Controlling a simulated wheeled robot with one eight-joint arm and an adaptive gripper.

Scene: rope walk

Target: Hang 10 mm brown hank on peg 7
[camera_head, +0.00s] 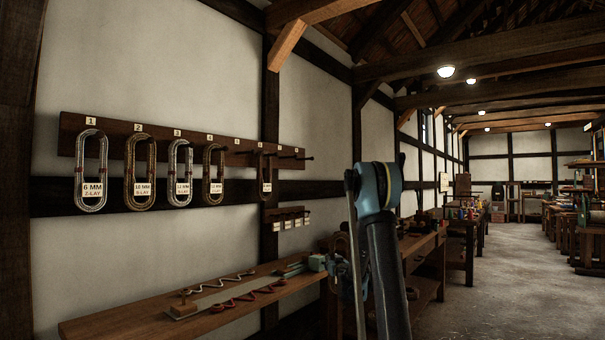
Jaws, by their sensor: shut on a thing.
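The wooden peg rail (110,135) runs along the left wall with numbered tags. Looped hanks with white labels hang under tags 1 to 4, and a dark brown hank (266,172) hangs farther along the rail. The far tags are too small to read surely, so I cannot tell which peg is 7. A bare peg (307,158) sticks out near the far end. My gripper (345,272) is partly hidden behind my arm, low in the middle. It is shut on a dark looped hank (340,243), whose label and size I cannot read.
A wooden bench (130,322) below the rail carries a long tool and zigzag rope pieces. A small rack (289,216) with white tags is on the wall under the rail's far end. More benches line the wall beyond; the floor (490,285) at right is clear.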

